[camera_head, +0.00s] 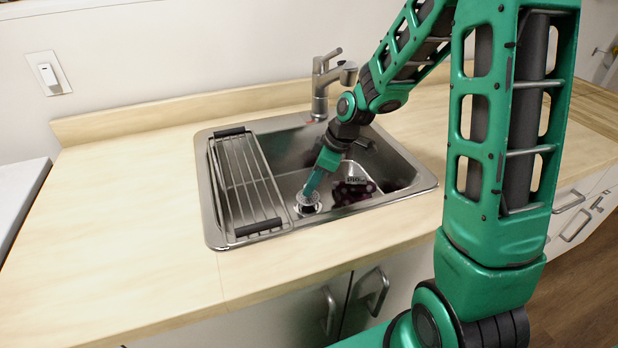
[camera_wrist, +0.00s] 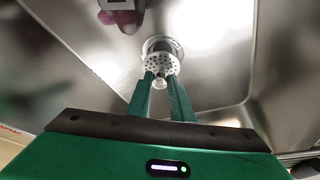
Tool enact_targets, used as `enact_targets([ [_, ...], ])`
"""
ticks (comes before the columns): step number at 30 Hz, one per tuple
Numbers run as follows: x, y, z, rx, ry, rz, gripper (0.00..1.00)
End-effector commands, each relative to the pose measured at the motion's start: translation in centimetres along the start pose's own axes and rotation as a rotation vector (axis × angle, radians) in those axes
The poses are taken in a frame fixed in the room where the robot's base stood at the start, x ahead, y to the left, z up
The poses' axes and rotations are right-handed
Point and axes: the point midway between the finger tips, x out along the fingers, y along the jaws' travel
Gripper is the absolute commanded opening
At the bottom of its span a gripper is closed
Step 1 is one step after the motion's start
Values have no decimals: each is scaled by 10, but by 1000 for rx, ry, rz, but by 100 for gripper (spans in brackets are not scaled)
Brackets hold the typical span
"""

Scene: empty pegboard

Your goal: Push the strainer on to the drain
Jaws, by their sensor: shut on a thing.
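The strainer (camera_head: 308,199) is a small round metal piece with holes, low in the sink basin (camera_head: 285,182). In the wrist view the strainer (camera_wrist: 160,64) sits at the fingertips, with its small knob between them. My gripper (camera_wrist: 160,82) is shut on the strainer; in the head view my gripper (camera_head: 307,192) reaches down into the sink. The drain (camera_wrist: 161,46) shows as a metal ring just beyond the strainer and partly behind it. I cannot tell whether the strainer touches the drain.
A drying rack (camera_head: 245,185) with dark end bars lies across the left of the sink. A dark reddish object (camera_head: 352,190) lies in the basin right of my gripper; it also shows in the wrist view (camera_wrist: 122,14). The faucet (camera_head: 322,85) stands behind. The left counter is clear.

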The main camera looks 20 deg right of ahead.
Motion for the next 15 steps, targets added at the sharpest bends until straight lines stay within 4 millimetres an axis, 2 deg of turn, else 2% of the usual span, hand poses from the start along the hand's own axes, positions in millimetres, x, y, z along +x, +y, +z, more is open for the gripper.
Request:
enact_targets([
  [15,8,0,3,-1,0,0,0],
])
